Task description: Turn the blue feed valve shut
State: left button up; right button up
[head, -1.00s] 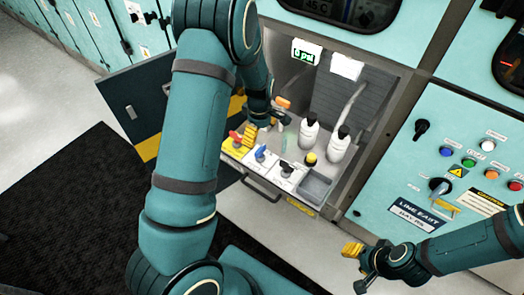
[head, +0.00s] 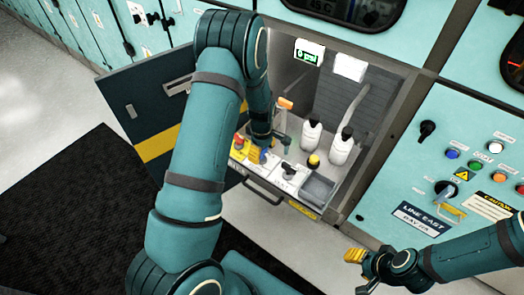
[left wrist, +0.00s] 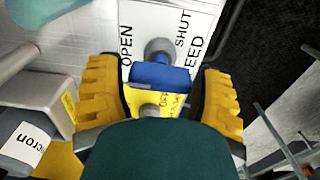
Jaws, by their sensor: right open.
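The blue feed valve (left wrist: 160,75) shows in the left wrist view as a blue bar handle on a grey stem, over a white plate (left wrist: 128,20) marked OPEN on the left and SHUT on the right. The bar lies crosswise between the yellow fingers of my left gripper (left wrist: 162,92), which is open, with a gap at each side. In the head view my left gripper (head: 257,153) is down at the valve row and hides most of the blue handle (head: 264,155). My right gripper (head: 355,256) is open and empty, low at the right, away from the valves.
A red valve (head: 239,143) is left of the blue one and a black valve (head: 289,170) is right. An open cabinet door (head: 150,115) is at the left.

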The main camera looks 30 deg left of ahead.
pick_arm(q)
jog(key=c, duration=0.6)
jog(key=shift+o, duration=0.2)
jog(key=shift+m, duration=0.4)
jog(key=m, duration=0.3)
jog(key=shift+m, duration=0.3)
jog(key=m, duration=0.4)
jog(key=shift+w+m, duration=0.1)
jog(key=shift+m, duration=0.2)
jog(key=m, duration=0.4)
jog(key=shift+m, duration=0.3)
jog(key=shift+r+m, duration=0.1)
jog(key=shift+m, duration=2.1)
jog(key=o, duration=1.2)
